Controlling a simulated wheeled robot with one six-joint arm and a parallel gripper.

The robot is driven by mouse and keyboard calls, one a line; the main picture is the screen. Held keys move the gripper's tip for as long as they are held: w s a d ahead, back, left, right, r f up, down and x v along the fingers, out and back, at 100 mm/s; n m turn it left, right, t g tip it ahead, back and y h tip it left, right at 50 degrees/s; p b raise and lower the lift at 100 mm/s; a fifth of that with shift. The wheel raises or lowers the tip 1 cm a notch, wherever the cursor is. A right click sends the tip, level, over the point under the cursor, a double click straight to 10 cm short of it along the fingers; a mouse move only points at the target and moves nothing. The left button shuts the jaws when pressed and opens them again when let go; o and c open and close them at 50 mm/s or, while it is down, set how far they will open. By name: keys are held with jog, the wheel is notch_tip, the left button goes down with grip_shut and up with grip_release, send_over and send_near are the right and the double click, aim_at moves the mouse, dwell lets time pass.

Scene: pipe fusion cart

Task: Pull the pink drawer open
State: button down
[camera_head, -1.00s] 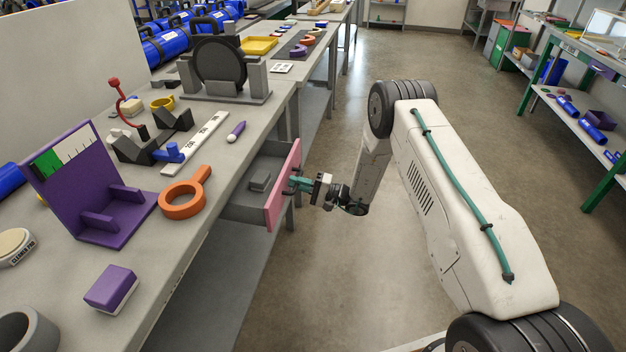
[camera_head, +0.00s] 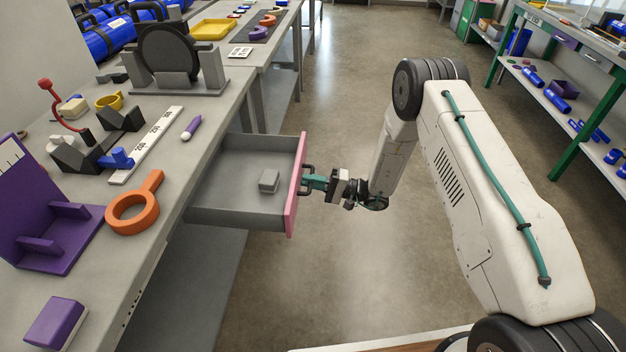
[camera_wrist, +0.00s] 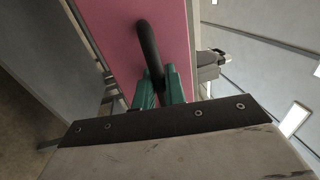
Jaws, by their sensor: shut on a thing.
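The pink-fronted drawer (camera_head: 295,190) stands well out from under the grey bench, and its grey inside is in plain view in the head view. A dark handle (camera_head: 306,180) sticks out from the pink front. My gripper (camera_head: 312,182) has its green fingers shut on this handle, to the right of the front. In the wrist view the pink front (camera_wrist: 120,40) fills the upper middle, and the dark curved handle (camera_wrist: 148,45) runs down between the two green fingertips (camera_wrist: 160,85). The far end of the handle between the fingers is partly hidden.
A small grey block (camera_head: 269,181) lies in the drawer. On the bench are an orange ring tool (camera_head: 133,212), a purple stand (camera_head: 55,225), a purple block (camera_head: 55,322) and a white ruler (camera_head: 150,145). The floor right of the drawer is clear up to a green-legged bench (camera_head: 570,130).

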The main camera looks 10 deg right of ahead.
jog(key=c, duration=1.8)
grip_release()
jog(key=shift+v, duration=3.85)
